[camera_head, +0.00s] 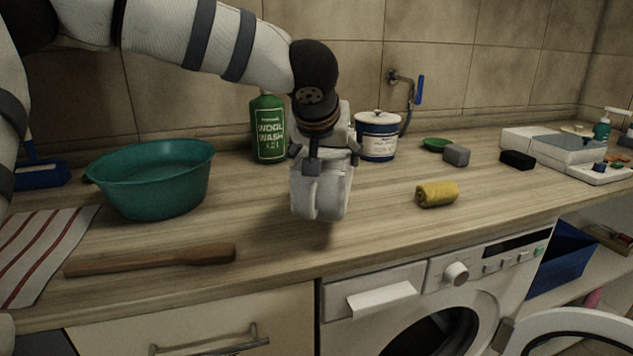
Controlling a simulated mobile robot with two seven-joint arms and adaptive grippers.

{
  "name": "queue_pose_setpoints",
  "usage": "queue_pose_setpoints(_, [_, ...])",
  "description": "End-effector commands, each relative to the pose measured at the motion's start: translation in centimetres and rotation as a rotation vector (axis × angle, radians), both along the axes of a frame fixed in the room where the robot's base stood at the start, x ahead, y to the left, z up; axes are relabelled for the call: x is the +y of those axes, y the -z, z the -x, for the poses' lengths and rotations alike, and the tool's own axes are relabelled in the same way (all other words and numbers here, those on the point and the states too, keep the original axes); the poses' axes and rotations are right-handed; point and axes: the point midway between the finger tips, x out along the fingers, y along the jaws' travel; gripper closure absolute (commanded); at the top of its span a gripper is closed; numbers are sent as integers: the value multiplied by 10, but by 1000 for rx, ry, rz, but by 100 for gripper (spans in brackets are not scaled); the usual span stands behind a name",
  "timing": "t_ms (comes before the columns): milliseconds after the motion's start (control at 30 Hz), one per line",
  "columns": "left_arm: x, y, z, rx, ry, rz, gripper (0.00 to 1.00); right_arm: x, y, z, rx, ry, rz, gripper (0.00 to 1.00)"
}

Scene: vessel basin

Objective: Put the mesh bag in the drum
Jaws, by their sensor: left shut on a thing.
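My left gripper (324,150) hangs over the middle of the worktop, with its arm coming in from the upper left. It is shut on the white mesh bag (322,196), which hangs below the fingers, close above the worktop. I cannot tell whether its lower end touches the wood. The washing machine's drum (440,338) is the dark round opening at the lower right, below the worktop and partly cut off by the picture edge. Its round door (572,335) stands open to the right. My right gripper is not in view.
A yellow rolled cloth (437,194) lies right of the bag. A green bottle (268,128) and a white-and-blue tub (377,137) stand behind. A teal basin (155,178) and a wooden stick (150,261) are left. The worktop's front edge overhangs the washing machine (375,300).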

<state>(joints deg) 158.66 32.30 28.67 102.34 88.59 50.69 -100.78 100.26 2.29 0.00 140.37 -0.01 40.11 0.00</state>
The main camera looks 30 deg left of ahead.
Motion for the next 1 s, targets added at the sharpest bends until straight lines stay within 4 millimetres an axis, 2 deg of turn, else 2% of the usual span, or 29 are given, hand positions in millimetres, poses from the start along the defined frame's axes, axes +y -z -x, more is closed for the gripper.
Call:
queue_pose_setpoints(267, [26, 32, -4, -1, 0, 1, 65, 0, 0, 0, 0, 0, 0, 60])
queue_pose_setpoints(400, [24, 54, -4, -1, 1, 0, 65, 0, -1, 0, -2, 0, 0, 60])
queue_pose_setpoints(800, [24, 61, -4, -3, 1, 0, 65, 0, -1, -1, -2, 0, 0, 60])
queue_pose_setpoints(833, [24, 62, -4, -2, 0, 1, 25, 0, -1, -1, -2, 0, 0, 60])
queue_pose_setpoints(900, [24, 62, -4, -2, 0, 1, 9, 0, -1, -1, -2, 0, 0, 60])
queue_pose_setpoints(1000, [24, 62, -4, -2, 0, 1, 7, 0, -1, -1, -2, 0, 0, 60])
